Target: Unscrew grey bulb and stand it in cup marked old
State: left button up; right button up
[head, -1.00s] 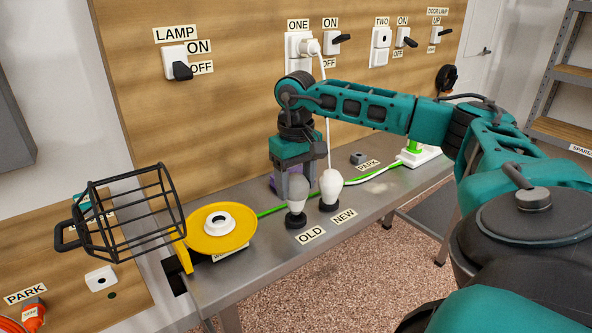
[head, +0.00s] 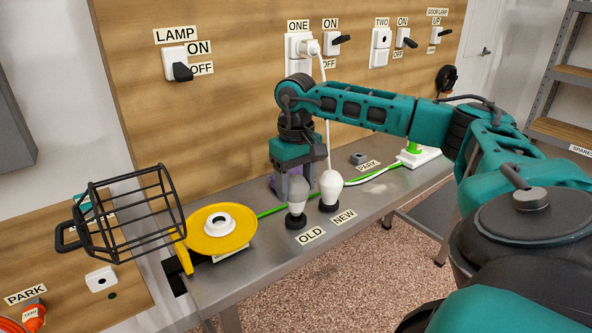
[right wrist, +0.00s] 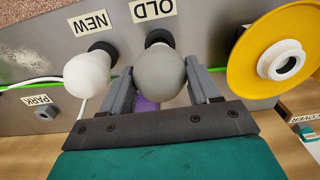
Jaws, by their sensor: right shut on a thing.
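The grey bulb (head: 298,191) stands upright at the black cup (head: 296,221) by the OLD label (head: 311,235). My right gripper (head: 291,185) is shut on the bulb from behind and above. In the right wrist view the grey bulb (right wrist: 160,73) sits between the two fingers, with its base at the cup mouth (right wrist: 158,38). Whether the base is fully seated I cannot tell. A white bulb (head: 331,186) stands in the cup by the NEW label (head: 344,216). The yellow lamp holder (head: 221,234) has an empty white socket (head: 218,220). My left gripper is not in view.
A black wire cage (head: 122,215) is left of the yellow holder. A purple object (right wrist: 146,104) lies behind the gripper. A green and white cable (head: 272,210) crosses the steel bench. The white bulb is close beside my right fingers. The front bench strip is clear.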

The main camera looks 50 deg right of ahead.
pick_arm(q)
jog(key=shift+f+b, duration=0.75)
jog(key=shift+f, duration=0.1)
pick_arm(e)
jog(key=shift+f, duration=1.25)
jog(key=o, duration=0.9)
jog(key=shift+c, duration=0.2)
notch_tip(320, 180, up, 7)
jog(key=shift+w+f+p, duration=0.1)
jog(key=shift+p, duration=0.6)
notch_tip(320, 180, up, 6)
jog(key=shift+f+p, duration=0.2)
jog(key=shift+p, duration=0.3)
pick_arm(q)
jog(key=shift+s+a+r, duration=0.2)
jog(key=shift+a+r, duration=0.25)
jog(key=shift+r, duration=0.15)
pick_arm(e)
jog(key=shift+r, duration=0.35)
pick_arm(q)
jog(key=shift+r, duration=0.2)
pick_arm(e)
jog(key=shift+s+f, duration=0.1)
jog(key=shift+s, duration=0.1)
